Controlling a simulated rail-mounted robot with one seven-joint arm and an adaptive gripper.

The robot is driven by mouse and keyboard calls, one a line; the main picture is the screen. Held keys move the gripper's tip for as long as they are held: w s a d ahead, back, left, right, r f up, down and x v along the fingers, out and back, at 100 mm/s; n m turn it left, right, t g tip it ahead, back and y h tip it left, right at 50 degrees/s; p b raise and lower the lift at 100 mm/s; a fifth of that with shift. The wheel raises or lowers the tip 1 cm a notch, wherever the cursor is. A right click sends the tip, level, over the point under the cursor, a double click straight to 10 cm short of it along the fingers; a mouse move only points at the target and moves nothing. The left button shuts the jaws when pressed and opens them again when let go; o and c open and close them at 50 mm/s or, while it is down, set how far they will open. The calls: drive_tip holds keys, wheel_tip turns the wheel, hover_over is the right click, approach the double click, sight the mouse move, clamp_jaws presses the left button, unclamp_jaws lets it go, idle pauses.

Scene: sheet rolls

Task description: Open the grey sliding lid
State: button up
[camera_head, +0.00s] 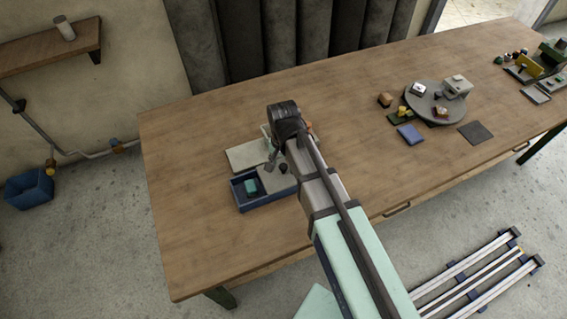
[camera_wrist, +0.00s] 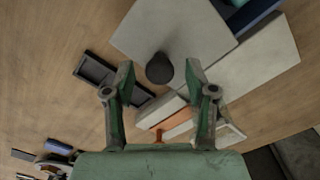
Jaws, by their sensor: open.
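The grey sliding lid (camera_head: 276,181) covers the right part of a blue box (camera_head: 264,203) in the head view. A dark round knob (camera_head: 283,169) stands on the lid. In the wrist view the lid (camera_wrist: 175,30) is at the top and its knob (camera_wrist: 160,68) appears between my fingertips. My gripper (camera_wrist: 160,76) is open, with a finger on each side of the knob in the picture. I see no contact, and cannot tell the height gap.
A pale flat panel (camera_head: 248,154) lies behind the box. A round grey platform (camera_head: 437,118) with small objects stands right. The table's left part is clear.

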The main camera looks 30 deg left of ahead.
sight(283, 166)
wheel_tip(283, 166, up, 12)
idle(0.8)
